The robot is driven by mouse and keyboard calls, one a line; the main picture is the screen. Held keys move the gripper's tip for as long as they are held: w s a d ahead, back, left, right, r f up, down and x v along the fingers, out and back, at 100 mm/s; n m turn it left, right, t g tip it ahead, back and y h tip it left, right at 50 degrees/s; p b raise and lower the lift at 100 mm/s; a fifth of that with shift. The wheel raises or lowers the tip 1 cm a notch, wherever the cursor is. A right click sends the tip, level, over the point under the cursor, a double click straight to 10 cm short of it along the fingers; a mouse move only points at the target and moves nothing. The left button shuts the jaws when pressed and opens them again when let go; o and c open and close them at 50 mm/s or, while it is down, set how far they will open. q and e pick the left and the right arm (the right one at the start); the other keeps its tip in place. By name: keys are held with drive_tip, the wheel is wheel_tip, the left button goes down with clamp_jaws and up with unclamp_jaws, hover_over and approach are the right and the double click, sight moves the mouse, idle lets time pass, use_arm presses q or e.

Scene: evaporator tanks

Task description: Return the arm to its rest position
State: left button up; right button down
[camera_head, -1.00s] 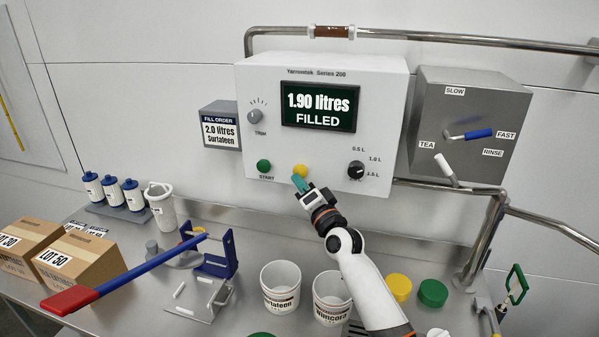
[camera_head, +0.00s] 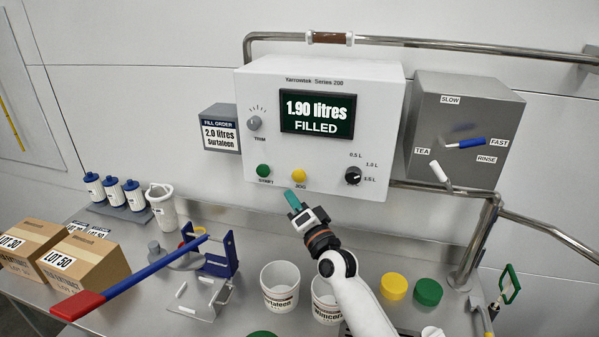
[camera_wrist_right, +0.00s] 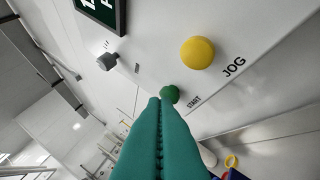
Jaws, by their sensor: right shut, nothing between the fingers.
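My right gripper (camera_head: 293,199) is shut and empty, its teal fingers together. It stands in front of the white control panel (camera_head: 340,85), just below the yellow JOG button (camera_head: 298,176), and covers no button in the head view. In the right wrist view the shut teal fingers (camera_wrist_right: 158,110) point toward the panel; the green START button (camera_wrist_right: 170,95) shows just past their tips and the yellow JOG button (camera_wrist_right: 197,52) is to the upper right. The display (camera_head: 317,114) reads 1.90 litres FILLED. My left gripper is not in view.
Two white labelled buckets (camera_head: 280,288) stand below my right arm. A red-and-blue lever (camera_head: 130,280), cardboard boxes (camera_head: 88,262) and blue-capped bottles (camera_head: 114,191) are to the left. Yellow and green lids (camera_head: 428,292) lie to the right. A grey box with handles (camera_head: 465,125) hangs at the right.

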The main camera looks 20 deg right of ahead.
idle(0.3)
drive_tip(key=s+a+f+n+g+y, duration=0.15)
drive_tip(key=s+f+n+g, duration=0.25)
drive_tip(key=s+f, duration=0.4)
drive_tip(key=s+a+f+n+g, duration=0.3)
drive_tip(key=s+f+n+g, duration=0.1)
drive_tip(key=s+f, duration=0.35)
drive_tip(key=s+d+f+n+g+h, duration=0.2)
drive_tip(key=s+d+f+g, duration=0.15)
drive_tip(key=s, duration=0.95)
drive_tip(key=s+d+f+n+g+h, duration=0.25)
drive_tip(key=s+g, duration=0.25)
drive_tip(key=s, duration=0.7)
wheel_tip(320, 180, down, 26)
drive_tip(key=s+g+b, duration=0.1)
drive_tip(key=g+b, duration=0.1)
drive_tip(key=s+d+f+b, duration=0.1)
drive_tip(key=s+d+f, duration=0.1)
drive_tip(key=s+f, duration=1.5)
wheel_tip(320, 180, down, 2)
drive_tip(key=shift+g+h+b, duration=0.3)
drive_tip(key=shift+g, duration=0.05)
